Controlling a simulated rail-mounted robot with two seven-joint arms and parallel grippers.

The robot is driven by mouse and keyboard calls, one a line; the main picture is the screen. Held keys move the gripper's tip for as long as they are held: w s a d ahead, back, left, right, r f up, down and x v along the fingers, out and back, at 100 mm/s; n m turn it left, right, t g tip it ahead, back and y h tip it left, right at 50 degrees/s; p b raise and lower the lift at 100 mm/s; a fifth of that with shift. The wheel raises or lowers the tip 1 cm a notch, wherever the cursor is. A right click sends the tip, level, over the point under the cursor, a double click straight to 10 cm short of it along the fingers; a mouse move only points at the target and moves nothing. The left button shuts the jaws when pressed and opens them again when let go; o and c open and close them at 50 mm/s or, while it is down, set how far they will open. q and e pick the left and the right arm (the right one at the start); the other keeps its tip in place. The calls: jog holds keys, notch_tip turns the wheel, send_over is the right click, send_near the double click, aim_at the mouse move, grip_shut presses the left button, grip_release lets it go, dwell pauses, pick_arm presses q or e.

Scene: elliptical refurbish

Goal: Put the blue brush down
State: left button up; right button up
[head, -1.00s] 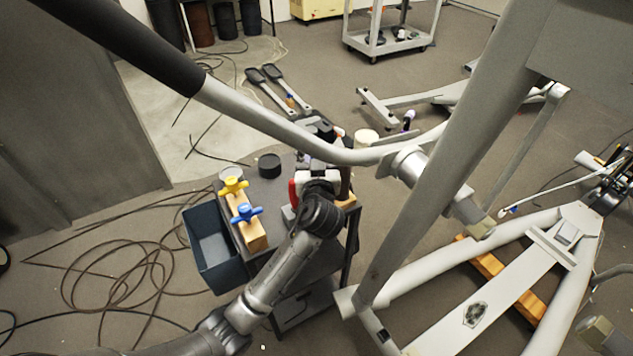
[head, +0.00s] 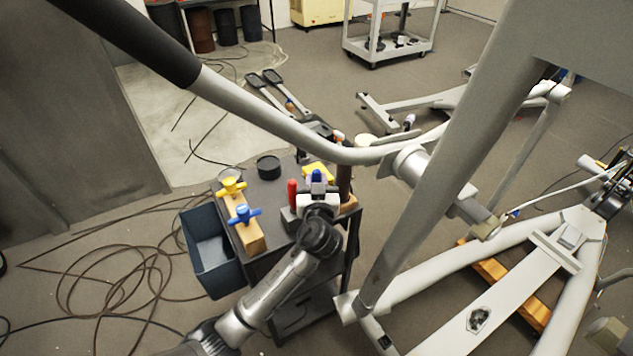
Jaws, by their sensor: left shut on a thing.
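My left gripper (head: 318,190) is over the right part of the small dark cart's top (head: 268,190). It is shut on the blue brush (head: 317,176), of which only a small blue piece shows at the fingertips. The rest of the brush is hidden by the gripper and wrist. I cannot tell whether the brush touches the cart top. My right gripper is not in view.
A wooden block (head: 246,232) with yellow and blue knobs stands at the cart's left. A red handle (head: 293,192) is close to the gripper's left. A black round container (head: 269,167) stands behind. A blue-grey bin (head: 208,255) hangs left. The elliptical's bar (head: 270,120) crosses overhead.

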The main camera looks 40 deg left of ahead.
pick_arm(q)
jog(key=shift+f, duration=0.2)
jog(key=o, duration=0.9)
jog(key=shift+r, duration=0.1)
jog(key=shift+r, duration=0.15)
jog(key=p+v, duration=0.2)
jog(key=v, duration=1)
jog(key=s+f+m+g+h, duration=0.5)
jog(key=s+f+h, duration=0.1)
jog(key=s+f, duration=0.7)
jog(key=s+d+f+m+g+h, duration=0.1)
jog(key=s+d+f+m+h, duration=0.1)
jog(key=s, duration=0.3)
jog(key=s+d+f+m+g+h, duration=0.1)
jog(key=s+d+f+g+h, duration=0.1)
jog(key=s, duration=0.3)
jog(key=s+d+f+m+g+h, duration=0.1)
jog(key=s+d+f+m+h, duration=0.1)
jog(key=s, duration=0.3)
jog(key=shift+d+f+m+g+h, duration=0.15)
jog(key=shift+f+m+g+h, duration=0.15)
jog(key=shift+f+g, duration=0.15)
